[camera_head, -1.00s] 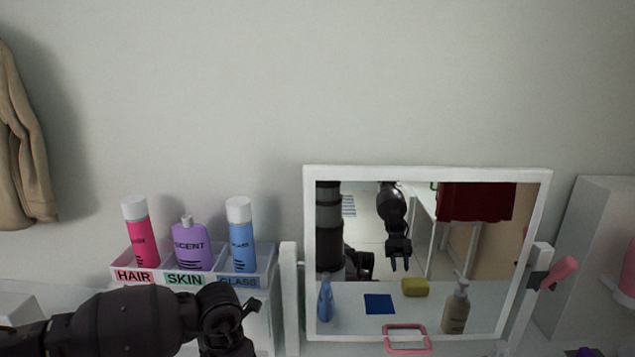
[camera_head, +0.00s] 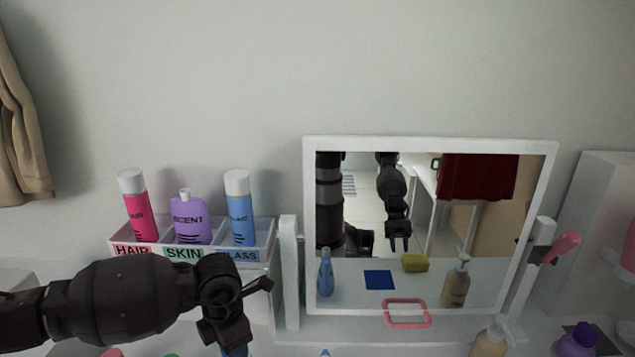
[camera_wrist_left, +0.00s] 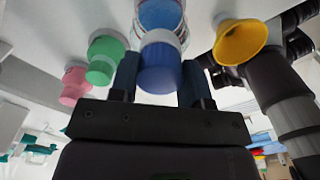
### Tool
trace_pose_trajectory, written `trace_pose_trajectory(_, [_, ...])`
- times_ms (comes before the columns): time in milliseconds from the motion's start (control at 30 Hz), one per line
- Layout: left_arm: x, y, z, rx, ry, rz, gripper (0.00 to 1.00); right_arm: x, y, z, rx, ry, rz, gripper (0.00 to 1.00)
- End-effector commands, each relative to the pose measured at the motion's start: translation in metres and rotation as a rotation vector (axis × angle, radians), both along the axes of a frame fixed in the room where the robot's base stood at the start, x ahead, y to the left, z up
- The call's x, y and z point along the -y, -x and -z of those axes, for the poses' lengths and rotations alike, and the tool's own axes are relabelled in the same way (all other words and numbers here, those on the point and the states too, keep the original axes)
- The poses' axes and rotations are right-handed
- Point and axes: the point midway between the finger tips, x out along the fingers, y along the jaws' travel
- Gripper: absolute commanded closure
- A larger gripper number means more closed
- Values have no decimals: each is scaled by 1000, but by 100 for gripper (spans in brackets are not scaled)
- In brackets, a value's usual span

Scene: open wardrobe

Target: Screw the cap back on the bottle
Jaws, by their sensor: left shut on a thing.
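My left gripper (camera_wrist_left: 160,85) is shut on a blue cap (camera_wrist_left: 160,68), which sits between its two fingers in the left wrist view. A clear round bottle (camera_wrist_left: 158,13) with blue contents is right behind the cap. I cannot tell whether the cap touches its neck. In the head view my left gripper (camera_head: 235,350) is at the bottom edge, and blue shows at its fingers. The bottle is cut off there.
A labelled rack (camera_head: 262,238) with several bottles stands behind my left arm. A pump bottle (camera_head: 489,343) and a purple bottle (camera_head: 577,343) are at right.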

Motion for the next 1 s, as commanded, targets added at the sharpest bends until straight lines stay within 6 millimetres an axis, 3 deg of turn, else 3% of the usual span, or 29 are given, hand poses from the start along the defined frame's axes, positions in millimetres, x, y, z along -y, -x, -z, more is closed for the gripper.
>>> trace_pose_trajectory(667, [0, 0, 2, -1, -1, 379, 100, 1, 15, 33, -44, 0, 5, 65])
trace_pose_trajectory(1000, [0, 0, 5, -3, 0, 730, 100, -2, 7, 45, -41, 0, -3, 65])
